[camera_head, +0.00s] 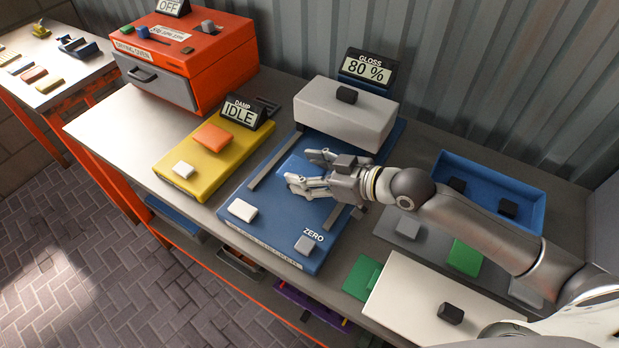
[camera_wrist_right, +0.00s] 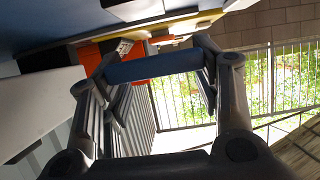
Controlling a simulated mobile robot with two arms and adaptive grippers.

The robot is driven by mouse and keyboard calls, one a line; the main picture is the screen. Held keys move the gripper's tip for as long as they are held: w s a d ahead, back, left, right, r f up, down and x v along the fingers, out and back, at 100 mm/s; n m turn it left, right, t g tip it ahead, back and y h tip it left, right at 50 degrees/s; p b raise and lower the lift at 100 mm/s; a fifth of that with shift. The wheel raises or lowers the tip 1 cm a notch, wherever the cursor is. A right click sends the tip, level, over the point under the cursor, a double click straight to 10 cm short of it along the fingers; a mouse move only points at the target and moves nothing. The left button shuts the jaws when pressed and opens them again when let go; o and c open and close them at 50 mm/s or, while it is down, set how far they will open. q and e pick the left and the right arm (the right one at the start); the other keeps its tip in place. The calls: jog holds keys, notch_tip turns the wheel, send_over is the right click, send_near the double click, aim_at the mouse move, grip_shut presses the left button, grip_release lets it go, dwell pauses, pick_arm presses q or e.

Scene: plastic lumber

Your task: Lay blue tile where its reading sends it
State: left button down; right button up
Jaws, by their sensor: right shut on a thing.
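My right gripper (camera_head: 309,171) reaches in from the right, over the blue bed of the gloss meter (camera_head: 262,182). In the right wrist view the blue tile (camera_wrist_right: 153,67) shows as a thin bar between the fingers, and the gripper is shut on it. In the head view the tile is hard to tell from the blue bed; I cannot tell whether it touches the bed. The gloss display (camera_head: 366,69) reads 80 %. The yellow damp meter (camera_head: 178,172) shows IDLE on its display (camera_head: 239,112). My left gripper is not in view.
The orange drying oven (camera_head: 215,62), display OFF, stands back left. A grey box (camera_head: 345,115) stands behind the gripper. A blue tray (camera_head: 522,180), a grey plate (camera_head: 400,237), green pieces (camera_head: 465,257) and a cream board (camera_head: 415,300) lie right. A side table (camera_head: 75,77) stands far left.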

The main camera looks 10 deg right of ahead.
jog(key=f, duration=0.1)
jog(key=f+p, duration=0.1)
jog(key=f, duration=0.1)
jog(key=shift+w+d, duration=0.2)
jog(key=shift+w, duration=0.2)
jog(key=shift+f, duration=0.3)
jog(key=shift+f, duration=0.15)
jog(key=o, duration=1)
